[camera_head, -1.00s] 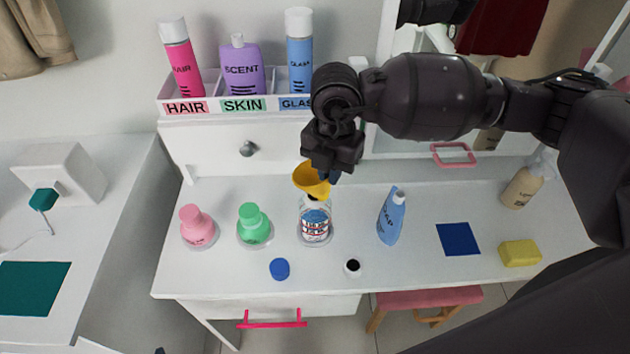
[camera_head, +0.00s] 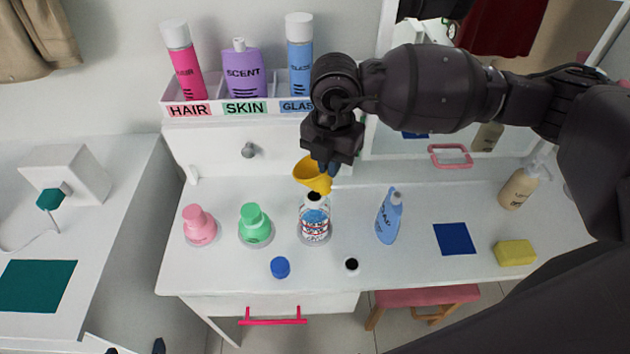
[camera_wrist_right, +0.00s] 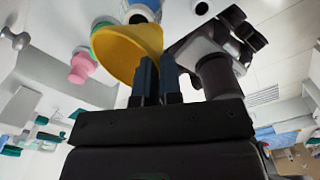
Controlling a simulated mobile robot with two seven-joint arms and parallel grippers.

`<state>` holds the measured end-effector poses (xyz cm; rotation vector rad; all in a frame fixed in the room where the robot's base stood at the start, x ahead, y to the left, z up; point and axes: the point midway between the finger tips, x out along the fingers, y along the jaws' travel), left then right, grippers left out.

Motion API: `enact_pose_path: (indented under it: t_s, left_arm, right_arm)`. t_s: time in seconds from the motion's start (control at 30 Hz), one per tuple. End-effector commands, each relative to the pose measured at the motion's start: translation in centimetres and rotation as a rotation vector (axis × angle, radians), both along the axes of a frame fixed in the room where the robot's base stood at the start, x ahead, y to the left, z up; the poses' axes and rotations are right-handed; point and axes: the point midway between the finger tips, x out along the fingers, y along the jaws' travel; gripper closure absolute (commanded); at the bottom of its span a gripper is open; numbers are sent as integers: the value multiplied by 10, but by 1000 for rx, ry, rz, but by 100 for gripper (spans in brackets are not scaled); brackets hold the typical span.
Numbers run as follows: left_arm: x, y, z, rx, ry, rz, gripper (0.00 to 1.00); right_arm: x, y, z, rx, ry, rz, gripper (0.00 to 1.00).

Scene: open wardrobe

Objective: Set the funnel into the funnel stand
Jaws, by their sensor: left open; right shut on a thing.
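My right gripper (camera_head: 330,168) is shut on the yellow funnel (camera_head: 307,172), holding it just above the clear labelled bottle (camera_head: 315,222). The funnel is tilted, its wide mouth toward the upper left and its spout toward the lower right, just above the bottle's dark neck. In the right wrist view the funnel (camera_wrist_right: 118,52) sits at the fingertips of the right gripper (camera_wrist_right: 153,75).
Pink (camera_head: 199,228) and green (camera_head: 254,228) bottles stand left of the clear bottle. A blue soap bottle (camera_head: 388,218) stands to its right. A blue cap (camera_head: 280,267), blue mat (camera_head: 454,239) and yellow sponge (camera_head: 515,253) lie on the table.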

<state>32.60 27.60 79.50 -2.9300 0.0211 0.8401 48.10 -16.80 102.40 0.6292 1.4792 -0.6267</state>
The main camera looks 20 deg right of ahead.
Motion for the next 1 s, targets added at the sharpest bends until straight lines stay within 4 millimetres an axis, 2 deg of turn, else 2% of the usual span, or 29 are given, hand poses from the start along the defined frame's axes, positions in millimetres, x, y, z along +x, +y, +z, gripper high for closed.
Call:
enact_pose_path:
  t_s: [0.5,1.0]
  left_arm:
    - [5,0,22,0,-17,-1,15]
    - [8,-1,23,0,-23,-3,15]
  right_arm:
    - [0,0,26,1,-2,0,100]
    - [0,0,25,1,-1,0,100]
